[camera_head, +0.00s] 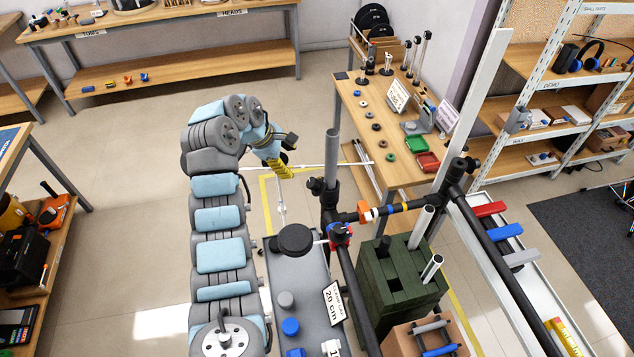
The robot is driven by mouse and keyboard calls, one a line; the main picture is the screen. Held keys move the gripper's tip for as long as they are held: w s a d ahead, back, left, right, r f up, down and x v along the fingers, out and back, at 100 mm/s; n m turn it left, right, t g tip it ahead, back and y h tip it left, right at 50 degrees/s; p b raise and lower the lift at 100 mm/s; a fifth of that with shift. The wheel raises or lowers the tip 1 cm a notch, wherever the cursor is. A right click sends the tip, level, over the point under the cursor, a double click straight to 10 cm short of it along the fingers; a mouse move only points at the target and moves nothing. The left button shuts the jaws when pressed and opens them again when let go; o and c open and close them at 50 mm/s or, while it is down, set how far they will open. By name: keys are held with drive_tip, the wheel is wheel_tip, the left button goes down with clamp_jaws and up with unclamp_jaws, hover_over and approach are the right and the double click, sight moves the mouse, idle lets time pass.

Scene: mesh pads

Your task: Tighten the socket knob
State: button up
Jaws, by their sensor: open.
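My gripper (286,172) shows small near the middle of the view, at the end of my grey and light-blue arm, with yellow parts at its tip. It is open, and I see nothing held in it. To its right and a little lower stands a grey upright post in a black socket (328,198) with small dark knobs on its side. A red-and-blue clamp (340,235) sits below it, and an orange-and-white clamp (365,210) is on the black crossbar. I cannot tell for sure which is the socket knob. The gripper appears apart from all of these.
A grey bench (305,305) with a round black pad and a "20 cm" sign is in front. A dark green crate (385,295) stands right of it. Black rails (500,270) run along the right. A wooden table (385,125) with small parts stands behind; floor is clear at left.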

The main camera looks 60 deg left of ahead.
sight(311, 182)
drive_tip(key=x, duration=1.2)
drive_tip(key=shift+w+f+p, duration=0.1)
drive_tip(key=shift+f+p, duration=0.25)
drive_tip(key=shift+p, duration=0.05)
drive_tip(key=shift+a+b+x, duration=0.2)
drive_tip(key=shift+b+x, duration=0.1)
drive_tip(key=shift+x, duration=0.6)
drive_tip(key=shift+w+f, duration=0.3)
drive_tip(key=shift+f, duration=0.25)
drive_tip(key=shift+d, duration=0.1)
drive_tip(key=shift+f, duration=0.1)
drive_tip(key=c, duration=1.2)
